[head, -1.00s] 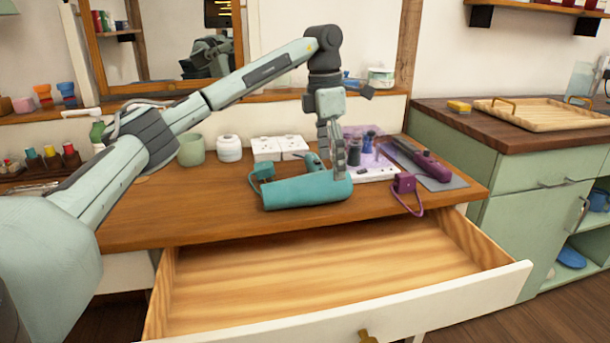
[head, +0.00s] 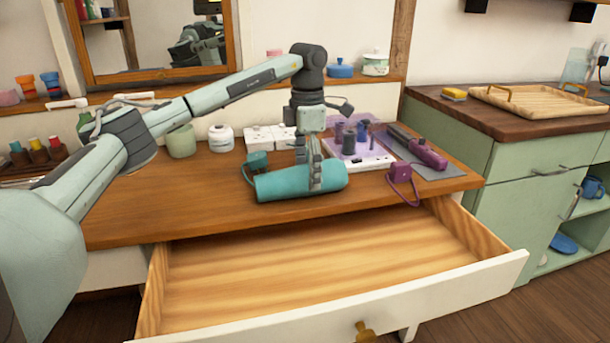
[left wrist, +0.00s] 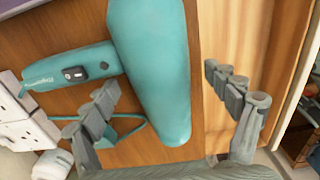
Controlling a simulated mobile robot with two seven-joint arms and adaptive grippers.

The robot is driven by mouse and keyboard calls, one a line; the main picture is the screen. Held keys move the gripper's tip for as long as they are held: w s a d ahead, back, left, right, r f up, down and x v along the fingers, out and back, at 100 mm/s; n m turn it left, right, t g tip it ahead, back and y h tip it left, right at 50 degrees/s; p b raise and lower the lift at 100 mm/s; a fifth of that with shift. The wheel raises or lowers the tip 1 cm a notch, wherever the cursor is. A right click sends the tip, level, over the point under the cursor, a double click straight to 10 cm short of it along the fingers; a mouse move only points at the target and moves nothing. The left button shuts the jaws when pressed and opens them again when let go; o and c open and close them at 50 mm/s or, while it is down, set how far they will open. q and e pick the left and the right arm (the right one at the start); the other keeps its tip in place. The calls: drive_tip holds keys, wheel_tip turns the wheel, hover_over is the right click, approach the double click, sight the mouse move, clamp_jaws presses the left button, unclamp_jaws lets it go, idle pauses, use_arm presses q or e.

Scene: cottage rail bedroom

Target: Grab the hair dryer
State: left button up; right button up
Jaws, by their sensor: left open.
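The teal hair dryer (head: 283,185) lies on its side on the wooden desk, close to the front edge above the open drawer. My left gripper (head: 316,178) is over the barrel in the head view, fingers pointing down. In the left wrist view the dryer's barrel (left wrist: 160,70) runs between the two open fingers of the gripper (left wrist: 172,98). Its handle with a dark switch (left wrist: 75,73) extends to the left there. I cannot tell whether the fingers touch the barrel. My right gripper is not in view.
The drawer (head: 320,265) is pulled out and empty below the desk (head: 140,205). A purple styling tool (head: 427,153) with its plug lies right of the dryer, beside a purple caddy (head: 372,157). A green cup (head: 181,141) and white jar (head: 221,138) stand behind.

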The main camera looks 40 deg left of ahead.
use_arm(q)
drive_tip(key=c, duration=1.6)
drive_tip(key=shift+c, duration=0.5)
drive_tip(key=shift+r, duration=0.2)
